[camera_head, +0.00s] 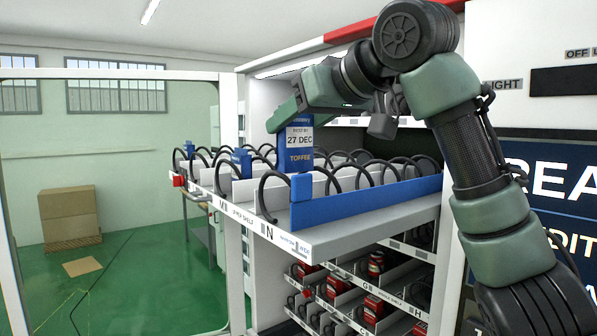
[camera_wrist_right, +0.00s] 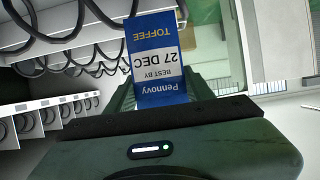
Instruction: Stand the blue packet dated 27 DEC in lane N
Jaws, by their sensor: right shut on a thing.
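The blue packet dated 27 DEC (camera_head: 300,143), marked TOFFEE, is upright in the head view. It also shows upside down in the right wrist view (camera_wrist_right: 156,60), which reads Pennovy, BEST BY 27 DEC. My right gripper (camera_head: 301,112) is shut on its top end, and the packet hangs below it over the pulled-out shelf. Lane N (camera_head: 269,232) is labelled on the shelf's front edge, with black spiral coils behind the label and a blue side wall (camera_head: 365,201) to its right. Whether the packet's bottom touches the lane floor cannot be told. My left gripper is not in view.
Lane M (camera_head: 223,205) is left of N. Other blue packets stand in lanes further left (camera_head: 241,163), (camera_head: 189,148). Lower shelves hold red packs (camera_head: 375,263). The machine's dark panel (camera_head: 550,190) stands at the right. The green floor at the left is open, with cardboard boxes (camera_head: 69,218).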

